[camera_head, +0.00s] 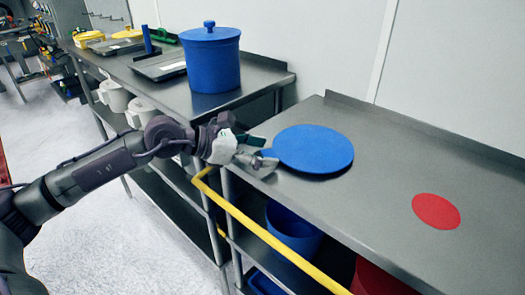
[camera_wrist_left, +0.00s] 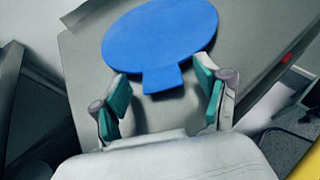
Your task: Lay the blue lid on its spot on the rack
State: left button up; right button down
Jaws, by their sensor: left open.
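The blue lid (camera_head: 313,148) is a flat round disc lying on the metal rack top (camera_head: 375,200), near its left end. In the left wrist view the lid (camera_wrist_left: 160,38) shows a short tab (camera_wrist_left: 162,79) pointing toward my gripper. My left gripper (camera_head: 262,157) is at the lid's left edge by the tab. In the left wrist view its teal-padded fingers (camera_wrist_left: 162,102) are spread wide, one on each side of the tab, with gaps between. Nothing is held. My right gripper is not in view.
A red round spot (camera_head: 436,211) marks the rack top to the right. A blue lidded pot (camera_head: 211,62) stands on the neighbouring table. A yellow rail (camera_head: 270,238) runs along the front. Blue (camera_head: 293,232) and red bins (camera_head: 378,279) sit below. The top between lid and red spot is clear.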

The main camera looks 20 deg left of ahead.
pick_arm(q)
jog(key=v, duration=1.2)
dwell(0.6)
